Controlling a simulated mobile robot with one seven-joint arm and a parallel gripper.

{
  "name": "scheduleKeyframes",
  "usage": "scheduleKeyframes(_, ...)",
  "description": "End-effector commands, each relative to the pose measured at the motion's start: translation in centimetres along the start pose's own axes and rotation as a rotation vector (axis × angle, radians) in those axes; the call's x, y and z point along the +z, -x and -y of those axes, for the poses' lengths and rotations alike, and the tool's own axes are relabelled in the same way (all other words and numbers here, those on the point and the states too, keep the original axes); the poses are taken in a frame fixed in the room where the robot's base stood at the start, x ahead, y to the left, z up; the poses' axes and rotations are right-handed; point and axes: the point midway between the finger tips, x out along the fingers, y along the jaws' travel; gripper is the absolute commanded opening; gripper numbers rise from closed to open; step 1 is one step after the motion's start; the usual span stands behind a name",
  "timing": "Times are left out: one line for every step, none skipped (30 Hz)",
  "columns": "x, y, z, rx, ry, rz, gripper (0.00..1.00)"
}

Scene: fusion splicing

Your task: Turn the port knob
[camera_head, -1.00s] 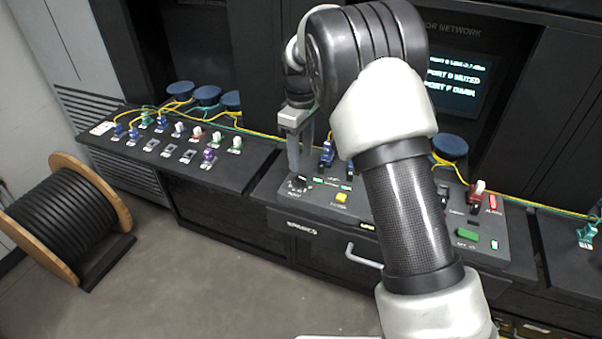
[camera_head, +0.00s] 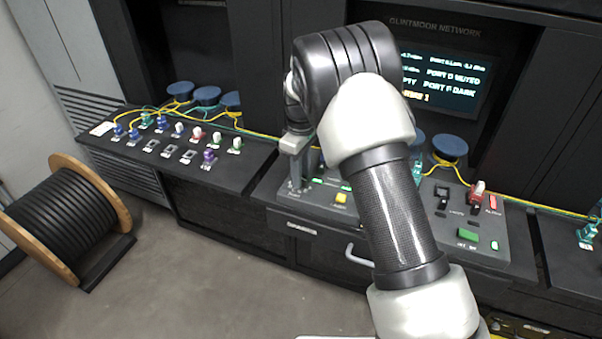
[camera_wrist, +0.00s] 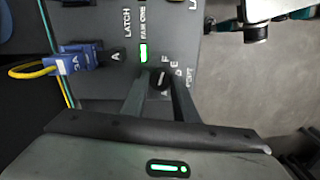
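The port knob (camera_wrist: 160,80) is a small black dial on the grey splicer panel (camera_wrist: 215,75), with letters such as E and F beside it in the wrist view. My gripper (camera_wrist: 160,76) points down at the panel with one finger on each side of the knob. The fingertips are very close to the knob; I cannot tell whether they touch it. In the head view my gripper (camera_head: 296,186) is at the panel's left end and hides the knob. A screen (camera_head: 445,80) behind shows port text, including "PORT D MUTED" and "PORT F DARK".
A yellow button (camera_head: 340,198) is just right of my gripper. A blue connector (camera_wrist: 80,58) with a yellow cable sits nearby. A black switch (camera_head: 442,197), a red-and-white switch (camera_head: 477,190) and a green button (camera_head: 467,235) are farther right. A cable reel (camera_head: 70,220) stands on the floor at left.

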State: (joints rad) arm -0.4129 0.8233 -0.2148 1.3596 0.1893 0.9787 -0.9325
Motion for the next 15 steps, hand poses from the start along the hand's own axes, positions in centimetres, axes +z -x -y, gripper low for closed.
scheduleKeyframes(0.00,0.03,0.00,0.000,0.000,0.000,0.04)
scheduleKeyframes(-0.01,0.03,0.00,0.000,0.000,0.000,0.04)
scheduleKeyframes(0.00,0.03,0.00,0.000,-0.001,0.000,0.04)
scheduleKeyframes(0.00,0.03,-0.01,0.000,-0.002,0.000,0.04)
scheduleKeyframes(0.00,0.04,-0.01,0.000,-0.004,0.000,0.04)
scheduleKeyframes(0.00,0.04,-0.01,0.000,-0.008,0.000,0.04)
scheduleKeyframes(0.00,0.05,-0.01,0.000,-0.012,0.000,0.04)
scheduleKeyframes(0.00,0.05,-0.02,0.000,-0.019,0.000,0.04)
scheduleKeyframes(0.00,0.05,-0.02,0.000,-0.030,0.000,0.04)
scheduleKeyframes(0.01,0.05,-0.02,0.000,-0.039,0.000,0.04)
scheduleKeyframes(0.01,0.06,-0.03,0.000,-0.050,-0.001,0.04)
scheduleKeyframes(0.00,0.06,-0.03,0.000,-0.068,-0.001,0.04)
scheduleKeyframes(0.00,0.06,-0.03,0.000,-0.083,-0.001,0.04)
scheduleKeyframes(-0.01,0.07,-0.02,0.000,-0.101,-0.001,0.04)
scheduleKeyframes(-0.02,0.07,-0.02,0.000,-0.126,-0.001,0.04)
